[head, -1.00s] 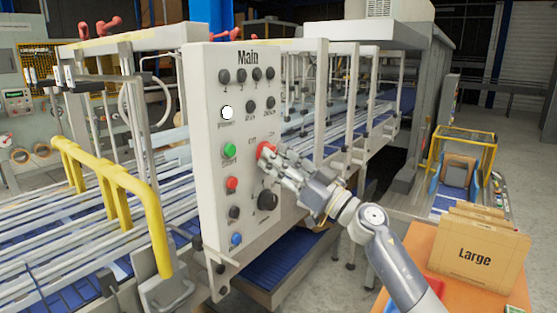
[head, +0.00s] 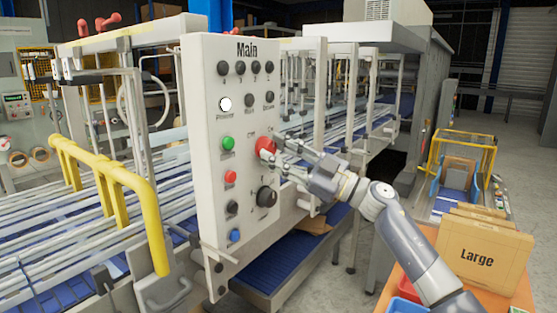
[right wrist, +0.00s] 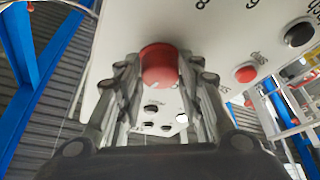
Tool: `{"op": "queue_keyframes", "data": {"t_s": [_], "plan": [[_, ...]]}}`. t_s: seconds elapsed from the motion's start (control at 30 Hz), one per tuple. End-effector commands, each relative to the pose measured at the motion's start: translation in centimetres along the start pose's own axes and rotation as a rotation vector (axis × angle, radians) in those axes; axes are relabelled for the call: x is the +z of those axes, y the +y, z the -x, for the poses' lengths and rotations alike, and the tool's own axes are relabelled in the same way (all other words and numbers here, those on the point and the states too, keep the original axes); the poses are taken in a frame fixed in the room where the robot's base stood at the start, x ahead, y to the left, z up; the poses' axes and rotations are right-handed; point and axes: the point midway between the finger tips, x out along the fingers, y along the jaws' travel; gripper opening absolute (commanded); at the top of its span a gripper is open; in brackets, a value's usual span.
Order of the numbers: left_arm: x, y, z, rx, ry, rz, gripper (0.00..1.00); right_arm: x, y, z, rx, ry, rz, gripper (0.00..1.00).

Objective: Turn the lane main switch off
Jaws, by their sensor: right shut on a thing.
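The main switch is a red rotary knob (head: 265,145) on the right side of the white panel (head: 207,190) headed "Main". Small "Off" and "On" labels stand above it. My right gripper (head: 271,151) is shut on this knob, reaching in from the right. In the right wrist view the red knob (right wrist: 159,66) sits between the two fingers of the right gripper (right wrist: 160,85). The fingers partly hide the knob's sides, and I cannot tell its exact turn angle. The power lamp (head: 225,104) on the panel looks white and lit. My left gripper is not in view.
A green button (head: 228,143), a red button (head: 230,176) and a black selector (head: 266,196) sit close to the switch. A yellow rail (head: 150,215) stands left of the panel. A carton marked "Large" (head: 482,250) stands on the orange table at right.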

Motion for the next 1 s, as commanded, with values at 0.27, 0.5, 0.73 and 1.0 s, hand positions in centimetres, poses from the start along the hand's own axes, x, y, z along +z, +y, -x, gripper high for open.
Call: {"op": "queue_keyframes", "data": {"t_s": [0.27,0.5,0.73,1.0], "plan": [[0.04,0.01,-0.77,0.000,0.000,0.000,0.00,-0.12,0.47,0.00,-0.098,-0.001,0.245,0.10],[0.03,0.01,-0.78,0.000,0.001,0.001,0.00,-0.26,0.66,-0.08,-0.186,-0.001,0.455,0.10],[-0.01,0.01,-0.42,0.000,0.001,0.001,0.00,-0.40,0.82,-0.15,-0.267,-0.001,0.649,0.10],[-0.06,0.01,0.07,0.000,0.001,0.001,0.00,-0.52,0.89,-0.22,-0.341,-0.001,0.828,0.10]]}}
